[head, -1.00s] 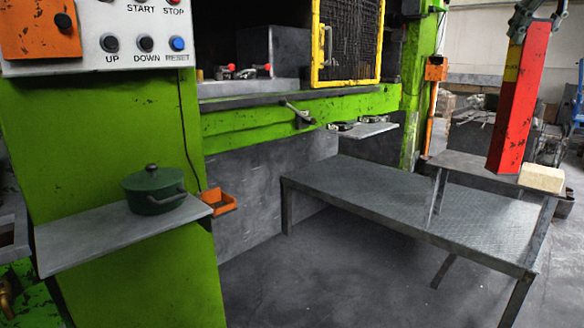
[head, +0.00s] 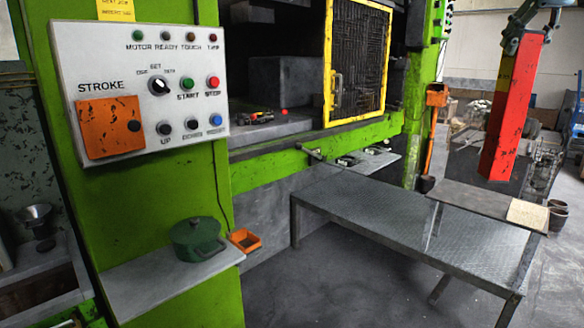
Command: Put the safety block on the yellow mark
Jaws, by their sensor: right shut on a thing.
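The safety block (head: 512,115) is a long upright red bar with a yellow part at its upper left and scuffed paint. It hangs in the air at the upper right of the head view. My right gripper (head: 528,30) is shut on its top end; the arm comes in from the top edge. The block's lower end shows above the far right part of the scene, clear of the table top. I cannot make out the yellow mark in this view. My left gripper is out of view.
The green press has a control panel (head: 142,90), a yellow-framed mesh guard (head: 356,62) and a dark opening.

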